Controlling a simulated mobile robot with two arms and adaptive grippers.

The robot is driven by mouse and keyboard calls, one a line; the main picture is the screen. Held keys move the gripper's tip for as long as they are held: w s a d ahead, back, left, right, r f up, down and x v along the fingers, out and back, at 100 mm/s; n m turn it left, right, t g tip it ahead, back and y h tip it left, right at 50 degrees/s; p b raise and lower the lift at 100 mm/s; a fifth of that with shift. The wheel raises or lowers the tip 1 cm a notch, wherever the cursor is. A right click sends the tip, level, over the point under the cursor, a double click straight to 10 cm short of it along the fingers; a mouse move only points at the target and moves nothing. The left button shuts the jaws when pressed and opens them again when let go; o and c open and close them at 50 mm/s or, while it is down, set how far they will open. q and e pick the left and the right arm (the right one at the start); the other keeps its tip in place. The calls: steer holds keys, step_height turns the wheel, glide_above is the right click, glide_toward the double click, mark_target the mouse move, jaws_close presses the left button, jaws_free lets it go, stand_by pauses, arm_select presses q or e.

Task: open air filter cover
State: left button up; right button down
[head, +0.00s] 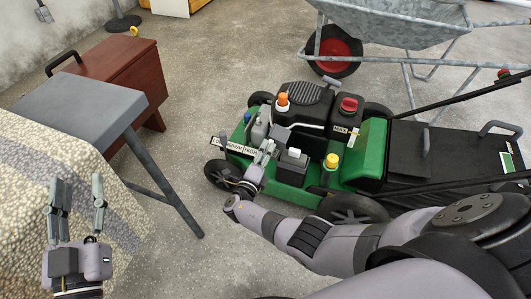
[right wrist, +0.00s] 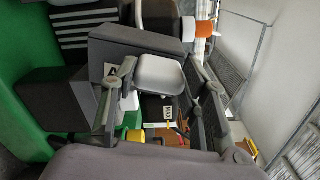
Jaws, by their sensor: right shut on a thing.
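The green mower (head: 345,165) stands on the floor in the head view. A dark grey box with a partly hidden label starting with "A" seems to be the air filter cover (right wrist: 125,47); it sits at the mower's near left side. My right gripper (head: 264,150) is at this box. In the right wrist view its fingers (right wrist: 170,76) are on both sides of a light grey rounded tab (right wrist: 157,73), shut on it. The fingers hide part of the box, and I cannot tell whether it is lifted. My left gripper (head: 77,190) is open and empty over the patterned surface at left.
Orange (head: 283,99), red (head: 349,104) and yellow (head: 332,161) caps stand up from the mower close to the right gripper. A grey-topped table (head: 85,108) and a reddish-brown box (head: 120,65) are at left. A wheelbarrow (head: 395,22) stands behind. Floor between table and mower is clear.

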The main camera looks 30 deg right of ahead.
steer(key=c, duration=0.9)
jaws_free()
steer(key=v, duration=1.2)
